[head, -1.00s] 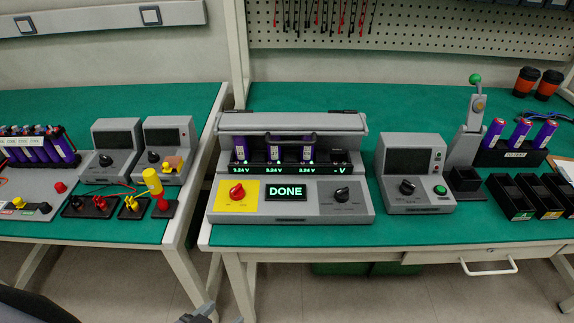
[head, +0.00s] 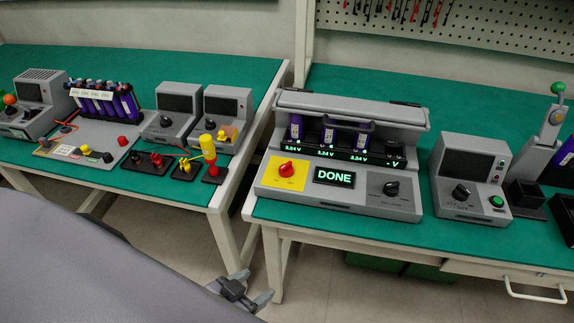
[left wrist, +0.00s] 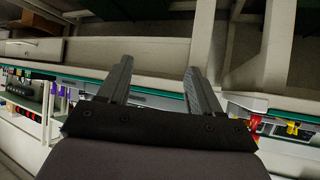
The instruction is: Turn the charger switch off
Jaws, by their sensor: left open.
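The charger (head: 340,205) is a grey unit on the right-hand green table, with several purple cells standing in its slots. Its display (head: 334,176) reads DONE, and green voltage readouts glow above it. A red knob (head: 287,170) sits on a yellow panel at the charger's left. A black knob (head: 391,188) sits at its right. My left gripper (head: 254,298) is low, in front of and below the table edge, apart from the charger. In the left wrist view its two fingers (left wrist: 158,85) are spread with nothing between them. My right gripper is not in view.
The left table (head: 60,60) holds a battery pack (head: 105,100), two grey meters and a yellow-and-red tool (head: 208,150). A grey tester (head: 470,178) stands right of the charger. A table leg (head: 272,262) is close to my left gripper. The green top before the charger is narrow.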

